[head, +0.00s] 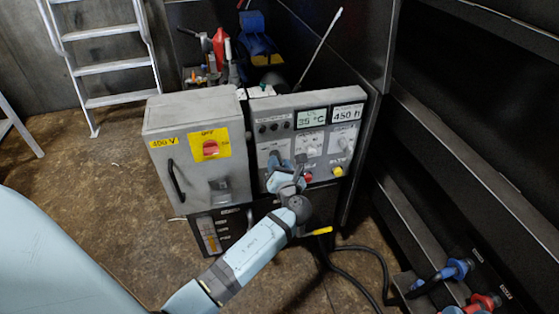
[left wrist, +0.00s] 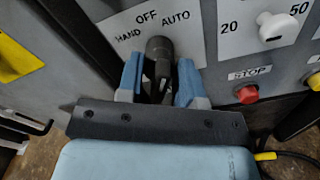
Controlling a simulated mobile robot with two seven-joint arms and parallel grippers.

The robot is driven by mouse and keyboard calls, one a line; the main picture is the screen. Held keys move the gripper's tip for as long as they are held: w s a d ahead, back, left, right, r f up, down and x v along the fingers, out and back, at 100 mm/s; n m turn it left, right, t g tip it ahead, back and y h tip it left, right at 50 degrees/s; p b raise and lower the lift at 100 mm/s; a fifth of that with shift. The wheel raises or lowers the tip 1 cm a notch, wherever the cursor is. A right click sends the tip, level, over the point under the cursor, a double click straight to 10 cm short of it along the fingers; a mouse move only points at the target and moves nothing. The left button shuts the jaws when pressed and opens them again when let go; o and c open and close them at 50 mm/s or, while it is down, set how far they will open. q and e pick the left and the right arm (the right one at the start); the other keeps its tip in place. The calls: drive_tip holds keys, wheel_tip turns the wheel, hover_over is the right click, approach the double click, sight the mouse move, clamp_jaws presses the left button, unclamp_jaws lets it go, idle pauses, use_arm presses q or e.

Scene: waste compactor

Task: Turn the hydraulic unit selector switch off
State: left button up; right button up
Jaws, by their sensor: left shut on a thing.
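The hydraulic unit's grey control panel (head: 288,103) faces me in the head view. The black selector switch (left wrist: 159,48) shows in the left wrist view, on a white plate marked HAND, OFF and AUTO (left wrist: 175,18). My left gripper (left wrist: 159,82) has its blue fingers on either side of the switch knob and is shut on it. The knob's pointing direction is hard to tell. My right gripper is not in view.
A red STOP button (left wrist: 246,94) and a white dial (left wrist: 277,27) sit right of my gripper. A grey 400 V cabinet (head: 178,128) with a red main switch (head: 210,148) stands to the left. Dark shelving (head: 450,150) stands on the right; a black cable (head: 370,250) crosses the floor.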

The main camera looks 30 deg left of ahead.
use_arm(q)
drive_tip(key=n+p, duration=0.1)
drive_tip(key=n, duration=0.1)
drive_tip(key=shift+r+n, duration=0.1)
drive_tip(key=shift+n, duration=0.2)
drive_tip(key=shift+a+n+p, duration=0.1)
drive_tip(key=shift+n+p, duration=0.35)
drive_tip(key=shift+n, duration=1.15)
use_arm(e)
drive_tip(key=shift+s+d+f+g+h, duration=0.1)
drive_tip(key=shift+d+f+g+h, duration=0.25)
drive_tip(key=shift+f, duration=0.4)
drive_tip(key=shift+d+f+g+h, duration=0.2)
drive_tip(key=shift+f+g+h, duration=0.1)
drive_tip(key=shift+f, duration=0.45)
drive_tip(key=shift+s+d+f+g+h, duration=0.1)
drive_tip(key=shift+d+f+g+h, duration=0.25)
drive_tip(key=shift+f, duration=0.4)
use_arm(q)
drive_tip(key=o, duration=0.6)
drive_tip(key=shift+c, duration=0.2)
drive_tip(key=shift+s, duration=0.1)
